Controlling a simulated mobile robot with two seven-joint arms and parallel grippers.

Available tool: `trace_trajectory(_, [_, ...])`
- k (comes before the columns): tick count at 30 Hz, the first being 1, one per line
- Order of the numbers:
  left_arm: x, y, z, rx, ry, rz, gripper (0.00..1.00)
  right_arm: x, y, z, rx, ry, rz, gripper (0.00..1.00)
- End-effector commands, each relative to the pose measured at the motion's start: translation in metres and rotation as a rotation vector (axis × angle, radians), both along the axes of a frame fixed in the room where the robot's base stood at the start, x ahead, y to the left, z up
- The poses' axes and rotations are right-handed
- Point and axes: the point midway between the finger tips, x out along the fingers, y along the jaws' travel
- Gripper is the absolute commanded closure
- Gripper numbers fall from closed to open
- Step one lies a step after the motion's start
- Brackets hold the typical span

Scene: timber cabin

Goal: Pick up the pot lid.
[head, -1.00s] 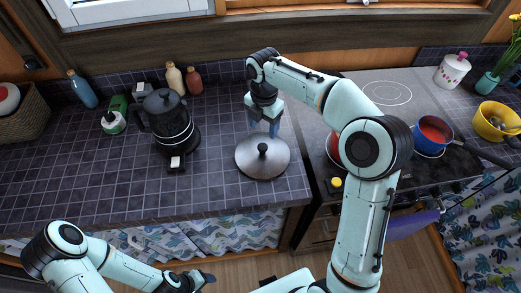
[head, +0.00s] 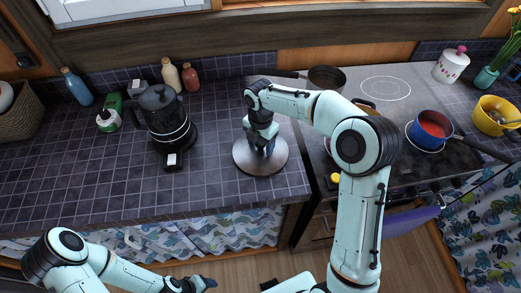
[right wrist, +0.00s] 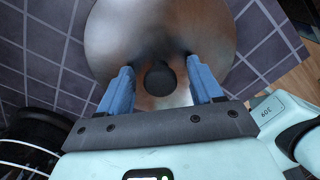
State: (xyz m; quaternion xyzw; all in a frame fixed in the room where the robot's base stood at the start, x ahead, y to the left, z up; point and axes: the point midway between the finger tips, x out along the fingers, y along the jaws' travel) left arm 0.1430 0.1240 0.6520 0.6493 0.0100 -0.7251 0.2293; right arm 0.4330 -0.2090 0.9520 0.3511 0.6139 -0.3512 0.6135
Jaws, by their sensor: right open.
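The pot lid (head: 243,158) is a round brushed-metal disc with a black knob, lying on the dark tiled counter left of the stove. In the right wrist view the lid (right wrist: 110,35) fills the top, and its black knob (right wrist: 160,79) sits between the two blue fingers. My right gripper (head: 262,148) is over the lid and hides the knob in the head view. In the right wrist view my right gripper (right wrist: 161,85) is open, with a gap on each side of the knob. My left gripper (head: 200,284) is low at the bottom, away from the counter; its fingers are unclear.
A black kettle (head: 164,114) stands left of the lid. Bottles (head: 172,76) stand at the back. The stove (head: 385,90) at right holds a blue pot (head: 430,131) with red contents and a dark pan (head: 326,78). The counter front-left is clear.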

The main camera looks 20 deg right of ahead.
Motion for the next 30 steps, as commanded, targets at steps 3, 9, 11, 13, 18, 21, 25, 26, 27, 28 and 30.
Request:
trace_trajectory(3, [0.000,0.000,0.000,0.000,0.000,0.000,0.38,0.000,0.000,0.000,0.000,0.000,0.000,0.61])
trace_trajectory(9, [0.000,0.000,0.000,0.000,0.000,0.000,0.38,0.000,0.000,0.001,0.000,-0.001,0.000,1.00])
trace_trajectory(11, [0.000,0.000,0.000,0.000,0.000,0.000,0.38,0.000,0.000,0.001,0.000,-0.002,0.000,1.00])
trace_trajectory(13, [0.000,0.000,0.000,0.000,0.000,0.000,0.38,0.000,0.000,0.001,0.000,-0.001,0.000,1.00])
trace_trajectory(18, [0.002,0.000,0.002,0.000,-0.002,0.000,0.38,0.001,0.000,0.010,-0.001,-0.005,0.000,1.00])
trace_trajectory(21, [0.004,0.000,0.005,-0.001,-0.005,0.000,0.38,0.002,0.000,0.027,0.000,-0.007,0.000,1.00])
trace_trajectory(25, [0.011,0.000,0.012,0.000,-0.012,0.000,0.38,0.002,0.001,0.062,0.001,-0.010,0.000,1.00])
trace_trajectory(26, [0.013,0.000,0.014,0.000,-0.015,0.000,0.38,0.003,0.001,0.071,0.001,-0.010,0.000,1.00])
trace_trajectory(27, [0.016,0.000,0.017,0.000,-0.018,0.000,0.38,0.003,0.001,0.083,0.001,-0.012,0.000,1.00])
trace_trajectory(28, [0.018,0.000,0.019,0.000,-0.020,0.000,0.38,0.003,0.000,0.092,0.001,-0.011,0.000,1.00])
trace_trajectory(30, [0.024,0.000,0.024,0.000,-0.027,0.000,0.38,0.003,0.000,0.113,0.000,-0.012,0.001,1.00])
